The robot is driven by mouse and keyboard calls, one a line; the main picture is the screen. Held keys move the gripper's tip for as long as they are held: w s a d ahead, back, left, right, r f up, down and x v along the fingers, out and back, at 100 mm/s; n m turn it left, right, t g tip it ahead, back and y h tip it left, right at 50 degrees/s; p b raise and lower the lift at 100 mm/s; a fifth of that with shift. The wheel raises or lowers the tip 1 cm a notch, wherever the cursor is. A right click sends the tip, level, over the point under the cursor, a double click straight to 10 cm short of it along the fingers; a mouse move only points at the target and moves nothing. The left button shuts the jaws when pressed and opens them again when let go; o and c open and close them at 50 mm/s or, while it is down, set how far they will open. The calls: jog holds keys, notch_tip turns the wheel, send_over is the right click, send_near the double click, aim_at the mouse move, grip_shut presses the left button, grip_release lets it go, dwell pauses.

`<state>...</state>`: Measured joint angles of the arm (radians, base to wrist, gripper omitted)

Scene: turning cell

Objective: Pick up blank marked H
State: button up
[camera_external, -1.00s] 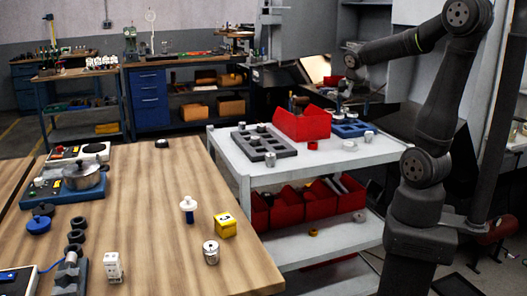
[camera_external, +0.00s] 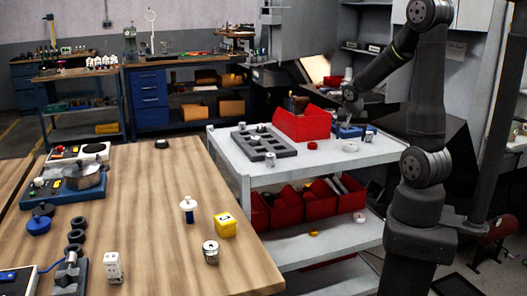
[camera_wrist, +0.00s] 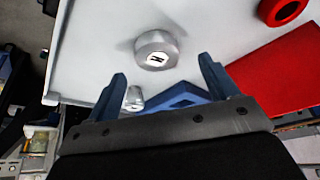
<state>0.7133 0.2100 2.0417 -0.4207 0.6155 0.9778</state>
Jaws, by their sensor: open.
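A silvery round blank (camera_wrist: 157,49) stands on the white cart top in the wrist view. Its white face carries a dark tilted letter that could be H or N; I cannot read it surely. In the external view a small pale blank (camera_external: 350,146) near the front of the cart top appears to be the same one. My gripper (camera_wrist: 163,80) is open and empty, its two blue-grey fingers apart, with the blank beyond the fingertips and between their lines. In the external view my gripper (camera_external: 348,107) hangs above the blue tray, behind the blank.
The blue tray (camera_wrist: 184,97) lies below the blank in the wrist view, with a smaller metal cylinder (camera_wrist: 133,98) beside it. A red bin (camera_wrist: 280,68) and a red ring (camera_wrist: 283,9) are to the right. A grey slotted tray (camera_external: 281,150) sits left on the cart.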

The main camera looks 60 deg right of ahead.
aim_at(350, 144)
jog(key=shift+x, duration=2.1)
jog(key=shift+s, duration=0.2)
jog(key=shift+r, duration=0.1)
jog(key=c, duration=1.1)
jog(key=shift+c, duration=0.2)
jog(key=shift+r, duration=0.5)
jog(key=r, duration=0.3)
jog(key=shift+s+d+r, duration=0.15)
jog(key=shift+s+r, duration=0.2)
jog(key=s+d+r, duration=0.2)
jog(key=s+r, duration=0.4)
jog(key=s, duration=0.4)
jog(key=shift+s, duration=0.2)
